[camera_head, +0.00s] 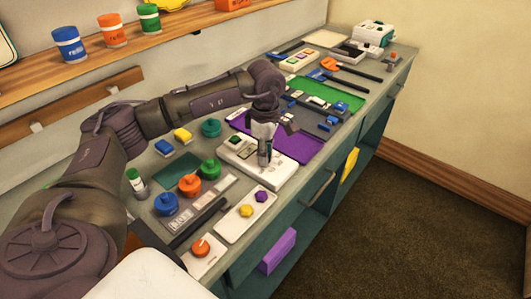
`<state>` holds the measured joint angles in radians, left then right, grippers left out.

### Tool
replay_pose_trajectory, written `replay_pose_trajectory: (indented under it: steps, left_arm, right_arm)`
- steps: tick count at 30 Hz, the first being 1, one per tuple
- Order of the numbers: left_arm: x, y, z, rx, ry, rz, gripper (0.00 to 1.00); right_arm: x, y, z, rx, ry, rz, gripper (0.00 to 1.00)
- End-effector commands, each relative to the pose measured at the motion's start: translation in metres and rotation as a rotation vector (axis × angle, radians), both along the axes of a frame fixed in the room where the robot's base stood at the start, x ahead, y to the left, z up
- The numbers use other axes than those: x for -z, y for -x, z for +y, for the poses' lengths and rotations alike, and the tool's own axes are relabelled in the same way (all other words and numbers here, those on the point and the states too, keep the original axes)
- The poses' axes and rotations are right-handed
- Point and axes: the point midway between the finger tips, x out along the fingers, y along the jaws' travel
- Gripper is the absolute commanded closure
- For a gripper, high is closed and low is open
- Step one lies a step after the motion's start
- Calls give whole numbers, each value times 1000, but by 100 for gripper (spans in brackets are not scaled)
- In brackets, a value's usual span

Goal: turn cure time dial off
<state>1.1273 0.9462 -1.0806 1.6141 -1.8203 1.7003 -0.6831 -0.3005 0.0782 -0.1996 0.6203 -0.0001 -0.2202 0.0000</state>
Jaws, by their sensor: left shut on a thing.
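A white control unit (284,178) lies on the workbench, with a green-topped part (235,139) near its left end. My left gripper (265,162) reaches down onto the middle of this unit from above. Its fingers are shut on a small part there, which seems to be the cure time dial. The fingers hide most of the dial, so I cannot tell its setting. No lettering on the unit is readable. My right gripper is not in view.
Blue (166,204), orange (189,184) and green (210,168) round pots stand left of the unit. A white plate with yellow and purple knobs (246,211) lies in front. A purple mat (303,150) lies behind right. Several tools crowd the far bench.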

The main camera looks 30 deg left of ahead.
Motion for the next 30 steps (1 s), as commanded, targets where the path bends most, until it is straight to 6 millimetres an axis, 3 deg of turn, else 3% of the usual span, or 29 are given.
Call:
replay_pose_trajectory:
  steps: [7,8,12,23,30]
  left_arm:
    - [-2,-1,1,0,-1,-6,100]
    - [-2,-1,1,0,-1,-6,64]
    - [-2,-1,1,-1,-1,-4,44]
    - [-6,-1,0,0,-1,-3,44]
    - [-48,-2,0,0,0,-7,44]
  right_arm:
    - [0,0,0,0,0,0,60]
    - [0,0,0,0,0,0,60]
    - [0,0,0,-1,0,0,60]
    - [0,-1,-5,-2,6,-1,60]
    - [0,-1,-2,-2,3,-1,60]
